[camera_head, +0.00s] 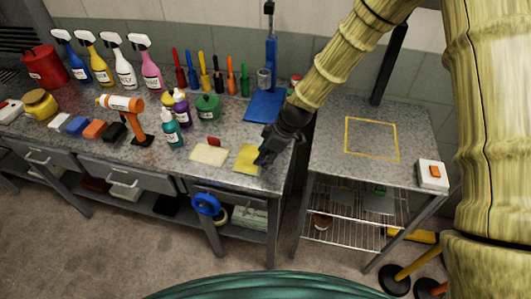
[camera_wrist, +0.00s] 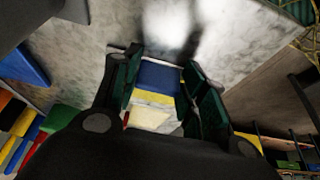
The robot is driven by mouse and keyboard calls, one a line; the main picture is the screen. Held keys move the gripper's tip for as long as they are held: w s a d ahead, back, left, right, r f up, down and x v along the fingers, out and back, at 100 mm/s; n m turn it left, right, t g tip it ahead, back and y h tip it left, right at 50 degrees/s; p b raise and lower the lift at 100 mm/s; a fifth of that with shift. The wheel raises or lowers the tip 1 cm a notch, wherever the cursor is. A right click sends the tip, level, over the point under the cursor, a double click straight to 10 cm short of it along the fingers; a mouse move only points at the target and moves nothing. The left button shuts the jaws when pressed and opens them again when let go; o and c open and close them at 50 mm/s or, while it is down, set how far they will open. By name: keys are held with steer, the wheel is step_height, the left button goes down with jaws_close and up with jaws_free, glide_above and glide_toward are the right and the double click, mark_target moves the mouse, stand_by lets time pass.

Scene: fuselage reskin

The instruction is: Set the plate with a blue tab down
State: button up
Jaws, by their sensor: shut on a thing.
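My gripper (camera_head: 266,157) is over the right front of the long grey bench, at the right edge of a yellow plate (camera_head: 248,158). In the wrist view, my gripper's fingers (camera_wrist: 160,84) are closed on either side of a blue tab (camera_wrist: 158,76), with the yellow plate (camera_wrist: 154,98) just beyond it. The fingers hide the tab in the head view. The plate looks close to the bench top; I cannot tell whether it touches. A cream plate (camera_head: 209,155) with a red tab (camera_head: 214,142) lies to its left on the bench.
A blue stand (camera_head: 265,105) is behind my gripper. Bottles, a drill (camera_head: 128,115) and a green pot (camera_head: 208,107) stand to the left. A gap separates the bench from a grey cart with an empty yellow outlined square (camera_head: 371,139) and a switch box (camera_head: 433,175).

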steer(key=shift+f, duration=0.2)
steer(key=o, duration=1.2)
steer(key=shift+r, duration=0.25)
